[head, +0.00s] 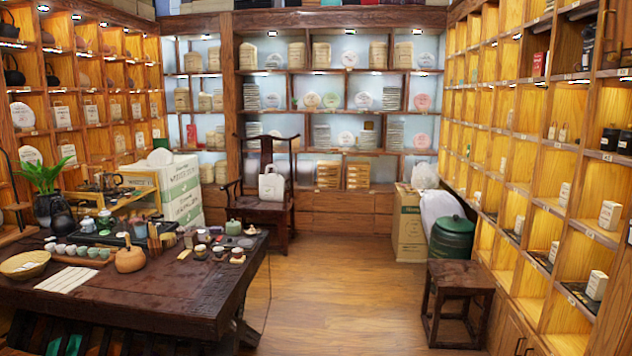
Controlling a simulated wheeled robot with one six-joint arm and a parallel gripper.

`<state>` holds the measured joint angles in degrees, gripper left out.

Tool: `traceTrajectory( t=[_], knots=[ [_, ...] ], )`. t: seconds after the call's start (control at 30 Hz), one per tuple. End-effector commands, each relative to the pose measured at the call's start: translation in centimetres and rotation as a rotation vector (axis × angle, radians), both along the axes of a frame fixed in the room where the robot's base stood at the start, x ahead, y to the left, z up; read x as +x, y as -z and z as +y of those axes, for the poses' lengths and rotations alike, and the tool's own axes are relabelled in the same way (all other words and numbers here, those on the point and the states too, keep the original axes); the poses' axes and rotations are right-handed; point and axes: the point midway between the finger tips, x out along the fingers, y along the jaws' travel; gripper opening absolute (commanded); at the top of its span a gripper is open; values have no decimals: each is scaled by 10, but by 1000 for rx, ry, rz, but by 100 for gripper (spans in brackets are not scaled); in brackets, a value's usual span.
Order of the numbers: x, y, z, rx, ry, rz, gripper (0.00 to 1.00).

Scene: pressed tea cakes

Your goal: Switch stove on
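A dark wooden tea table (170,300) fills the lower left in the head view. A dark kettle-like vessel (104,181) stands toward its back left, by a tea tray (108,238). What is under this vessel is too small to make out, so I cannot tell which thing is the stove or see a switch. My gripper is not in view.
Open wooden floor (330,300) lies right of the table. A dark stool (458,292), a green lidded bin (451,240) and a cardboard box (409,225) stand at right. A wooden armchair (266,212) is behind the table. Full shelves line the walls.

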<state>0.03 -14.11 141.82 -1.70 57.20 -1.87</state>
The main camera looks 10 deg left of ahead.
Motion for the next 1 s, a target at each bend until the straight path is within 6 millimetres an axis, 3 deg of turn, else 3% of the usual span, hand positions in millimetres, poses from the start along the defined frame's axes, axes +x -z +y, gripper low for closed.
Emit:
traceTrajectory(
  t=[0.03, 0.13, 1.0],
  knots=[
    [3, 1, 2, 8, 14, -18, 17],
    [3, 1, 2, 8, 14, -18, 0],
    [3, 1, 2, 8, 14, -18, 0]
  ],
)
